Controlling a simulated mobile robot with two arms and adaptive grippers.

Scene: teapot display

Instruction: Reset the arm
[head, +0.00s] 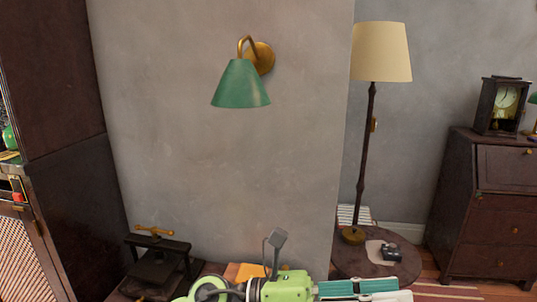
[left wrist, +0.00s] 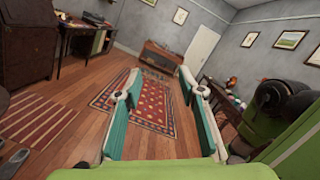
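My left gripper (head: 395,290) shows at the bottom edge of the head view, with its green wrist and teal-and-white fingers pointing right. In the left wrist view, its two fingers (left wrist: 160,78) stand apart with nothing between them, only floor and a patterned rug beyond. The gripper is open and empty. Green and black links of my own body fill the lower right of the left wrist view. My right gripper is in neither view.
In the head view, a round side table (head: 352,266) with a dark object on it is close behind the left gripper. A floor lamp (head: 371,150), a black press (head: 157,260) and a dark cabinet (head: 495,215) stand around. The left wrist view shows open floor and a red rug (left wrist: 140,108).

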